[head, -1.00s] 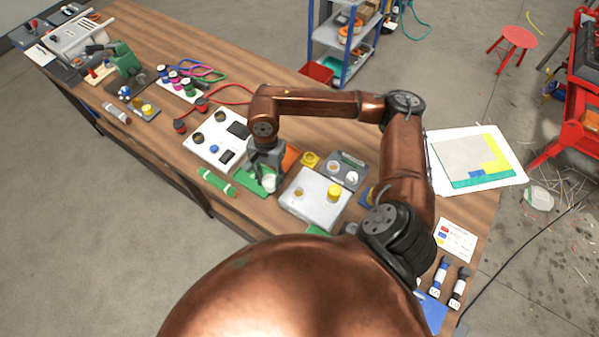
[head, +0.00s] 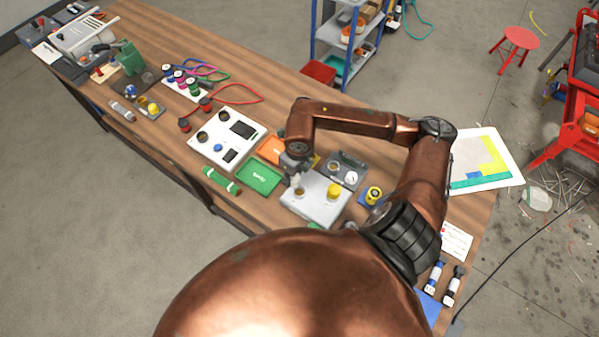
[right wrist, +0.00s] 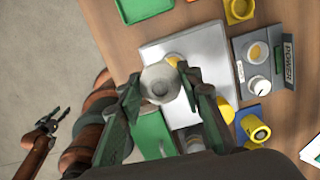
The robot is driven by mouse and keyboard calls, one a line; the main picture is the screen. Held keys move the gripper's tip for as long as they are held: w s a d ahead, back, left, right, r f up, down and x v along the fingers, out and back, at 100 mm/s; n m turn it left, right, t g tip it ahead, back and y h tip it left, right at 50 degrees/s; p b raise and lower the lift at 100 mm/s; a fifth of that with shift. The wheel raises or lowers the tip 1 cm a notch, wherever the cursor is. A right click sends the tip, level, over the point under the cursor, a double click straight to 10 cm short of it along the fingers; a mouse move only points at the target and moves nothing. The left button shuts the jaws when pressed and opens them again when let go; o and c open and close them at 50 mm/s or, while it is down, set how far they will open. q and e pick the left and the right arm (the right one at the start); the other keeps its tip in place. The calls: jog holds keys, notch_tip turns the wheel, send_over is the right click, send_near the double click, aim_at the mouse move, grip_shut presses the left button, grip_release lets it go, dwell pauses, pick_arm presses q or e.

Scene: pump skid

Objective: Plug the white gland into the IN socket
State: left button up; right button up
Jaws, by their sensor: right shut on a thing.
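My right gripper (right wrist: 158,88) is shut on the white gland (right wrist: 160,82). In the head view the right gripper (head: 295,180) is over the left part of the pale socket box (head: 318,212). A brass socket (head: 299,191) shows beside the fingertips, and part of its rim shows just past the gland in the wrist view. I cannot tell whether the gland touches it. A yellow gland (head: 334,190) stands on the box's right side. The IN lettering is not readable. My left gripper (right wrist: 55,120) shows at the wrist view's left, fingers apart, off the table.
The green tray (head: 259,177) is empty, left of the box. A grey power box (head: 348,168) stands behind, and a yellow part on a blue base (head: 372,195) at the right. A white panel (head: 226,138) and a green cylinder (head: 221,182) lie to the left.

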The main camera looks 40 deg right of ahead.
jog(key=m, duration=0.2)
jog(key=d+m, duration=0.1)
jog(key=m, duration=0.1)
jog(key=s+d+m, duration=0.1)
jog(key=m, duration=0.1)
jog(key=shift+d+f+h+p, duration=0.1)
jog(key=shift+h+p, duration=0.2)
jog(key=shift+f+b, duration=1.65)
jog(key=shift+f, duration=1.15)
jog(key=shift+r, duration=0.15)
jog(key=shift+w, duration=0.1)
jog(key=shift+f+b, duration=1.75)
jog(key=shift+b, duration=0.05)
jog(key=o, duration=1.4)
